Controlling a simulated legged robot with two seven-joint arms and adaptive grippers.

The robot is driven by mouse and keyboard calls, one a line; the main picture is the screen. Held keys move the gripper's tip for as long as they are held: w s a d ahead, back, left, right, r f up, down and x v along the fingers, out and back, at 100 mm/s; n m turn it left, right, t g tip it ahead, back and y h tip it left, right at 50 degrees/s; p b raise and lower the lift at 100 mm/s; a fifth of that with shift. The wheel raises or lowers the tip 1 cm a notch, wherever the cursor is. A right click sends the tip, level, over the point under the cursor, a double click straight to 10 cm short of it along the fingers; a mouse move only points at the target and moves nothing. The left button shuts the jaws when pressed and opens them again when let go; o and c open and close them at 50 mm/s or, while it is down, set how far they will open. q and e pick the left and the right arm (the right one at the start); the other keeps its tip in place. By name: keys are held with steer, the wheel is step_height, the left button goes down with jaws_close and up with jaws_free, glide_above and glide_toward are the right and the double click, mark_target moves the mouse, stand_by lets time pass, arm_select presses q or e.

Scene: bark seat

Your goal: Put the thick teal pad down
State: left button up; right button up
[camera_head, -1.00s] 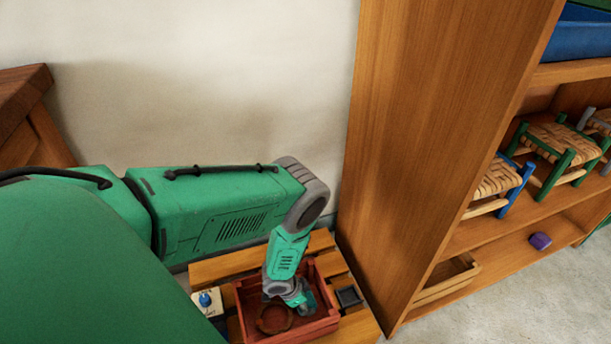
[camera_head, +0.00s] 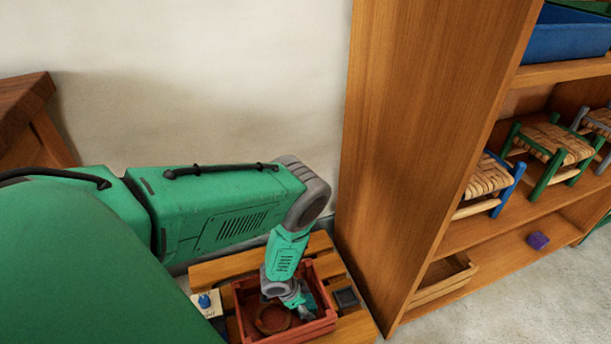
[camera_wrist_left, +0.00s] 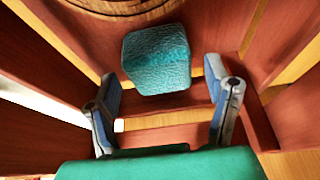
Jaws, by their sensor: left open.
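The thick teal pad (camera_wrist_left: 157,58) shows in the left wrist view, lying inside the red slatted crate (camera_wrist_left: 48,20). It lies beyond my left gripper (camera_wrist_left: 167,105), whose two fingers are spread wide with a gap between them and the pad. The pad looks free of both fingers. In the head view my left gripper (camera_head: 304,306) reaches down into the red crate (camera_head: 326,323), and its hand hides the pad there. My right gripper is not in view.
A round brown bowl-like thing (camera_head: 272,319) is in the crate beside the gripper. The crate stands on a slatted wooden table (camera_head: 218,268). A tall wooden shelf (camera_head: 420,130) rises close on the right.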

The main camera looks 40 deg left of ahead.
arm_select(q)
steer(key=a+p+v, duration=0.1)
steer(key=p+v, duration=0.4)
steer(key=v, duration=0.5)
steer(key=s+d+r+n+g+y, duration=0.1)
steer(key=s+d+r+n, duration=0.1)
steer(key=s+d+r, duration=0.2)
steer(key=s+d+r+n+g+y, duration=0.1)
steer(key=s+d+r, duration=0.3)
steer(key=s+r, duration=0.7)
step_height(320, 180, up, 7)
steer(key=shift+s+d+f+n+g, duration=0.25)
steer(key=shift+n+g, duration=0.35)
steer(key=shift+n, duration=0.3)
